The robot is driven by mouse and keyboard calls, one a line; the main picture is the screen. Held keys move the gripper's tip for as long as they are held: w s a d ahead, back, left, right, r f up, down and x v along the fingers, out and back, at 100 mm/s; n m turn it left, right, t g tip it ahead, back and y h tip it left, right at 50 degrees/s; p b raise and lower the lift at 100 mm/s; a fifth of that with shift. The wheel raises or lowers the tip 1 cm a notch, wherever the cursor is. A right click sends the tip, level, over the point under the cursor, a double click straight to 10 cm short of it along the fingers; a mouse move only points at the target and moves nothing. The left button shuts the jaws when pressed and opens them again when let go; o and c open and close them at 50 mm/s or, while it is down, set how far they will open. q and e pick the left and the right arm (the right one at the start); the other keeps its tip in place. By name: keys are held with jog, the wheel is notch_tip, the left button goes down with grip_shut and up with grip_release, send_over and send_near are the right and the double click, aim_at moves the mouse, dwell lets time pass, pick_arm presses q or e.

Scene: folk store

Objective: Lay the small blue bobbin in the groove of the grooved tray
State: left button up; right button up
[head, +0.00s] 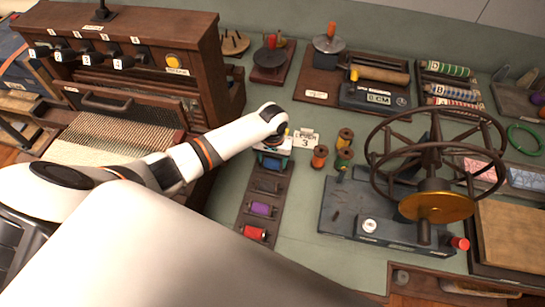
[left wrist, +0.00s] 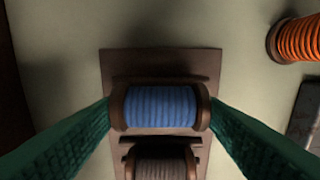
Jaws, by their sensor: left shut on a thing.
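The small blue bobbin (left wrist: 160,106) lies crosswise between the green fingers of my left gripper (left wrist: 161,108), which are shut on its two ends. In the head view the left gripper (head: 273,152) is over the far end of the dark brown grooved tray (head: 246,218), with the blue bobbin (head: 270,162) showing below it. In the left wrist view the bobbin is over the end part of the tray (left wrist: 160,62). I cannot tell whether it touches the tray. A grey-brown bobbin (left wrist: 161,165) sits in the tray beside it. My right gripper is not in view.
Purple (head: 261,209) and red (head: 253,233) bobbins lie nearer in the tray. Upright orange (head: 320,156) and yellow spools stand just right of the gripper, by a number card (head: 305,140). A winder with a large wheel (head: 436,150) stands further right. A wooden cabinet (head: 130,70) stands left.

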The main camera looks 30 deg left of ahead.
pick_arm(q)
jog(key=shift+f, duration=0.15)
jog(key=o, duration=1.1)
jog(key=shift+c, duration=0.2)
notch_tip(320, 180, up, 12)
jog(key=b, duration=0.1)
jog(key=shift+s+f, duration=0.1)
